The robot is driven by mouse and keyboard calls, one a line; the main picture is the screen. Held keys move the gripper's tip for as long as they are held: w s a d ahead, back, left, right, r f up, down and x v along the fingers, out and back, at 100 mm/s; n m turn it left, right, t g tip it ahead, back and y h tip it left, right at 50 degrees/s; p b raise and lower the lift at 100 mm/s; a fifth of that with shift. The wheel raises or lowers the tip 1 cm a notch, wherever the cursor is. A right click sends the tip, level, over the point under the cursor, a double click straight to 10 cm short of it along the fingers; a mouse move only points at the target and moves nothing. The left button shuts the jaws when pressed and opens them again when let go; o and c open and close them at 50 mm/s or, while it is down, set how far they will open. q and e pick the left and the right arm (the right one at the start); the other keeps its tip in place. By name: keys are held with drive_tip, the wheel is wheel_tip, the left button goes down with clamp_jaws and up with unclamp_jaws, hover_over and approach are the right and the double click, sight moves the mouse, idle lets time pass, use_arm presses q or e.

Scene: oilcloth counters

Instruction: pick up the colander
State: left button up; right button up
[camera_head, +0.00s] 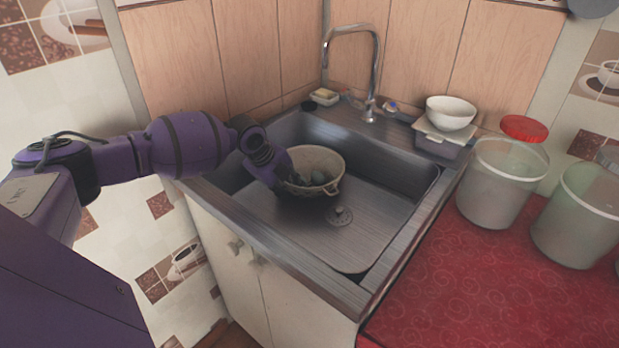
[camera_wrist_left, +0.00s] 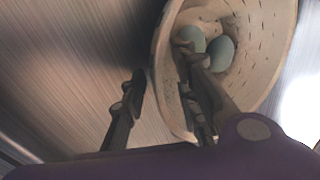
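The colander (camera_head: 328,163) is a cream bowl with small holes and a handle on its rim. It is in the metal sink, and bluish-green egg-shaped things (camera_wrist_left: 220,52) lie inside it. It also fills the upper right of the left wrist view (camera_wrist_left: 262,45). My left gripper (camera_head: 281,180) is at the colander's left side, pointing down. In the wrist view its fingers (camera_wrist_left: 162,80) are apart and straddle the colander's wall, one outside and one over the inside. A small gap shows between the outer finger and the rim. My right gripper is not in view.
The sink (camera_head: 375,235) has walls all around and a faucet (camera_head: 372,75) behind. A white bowl (camera_head: 450,112) sits on a container at the back right corner. Two clear jars (camera_head: 500,180) stand on the red oilcloth counter (camera_head: 490,290), which is clear in front.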

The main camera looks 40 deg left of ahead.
use_arm(q)
drive_tip(key=shift+w+f, duration=0.1)
clamp_jaws()
idle(0.4)
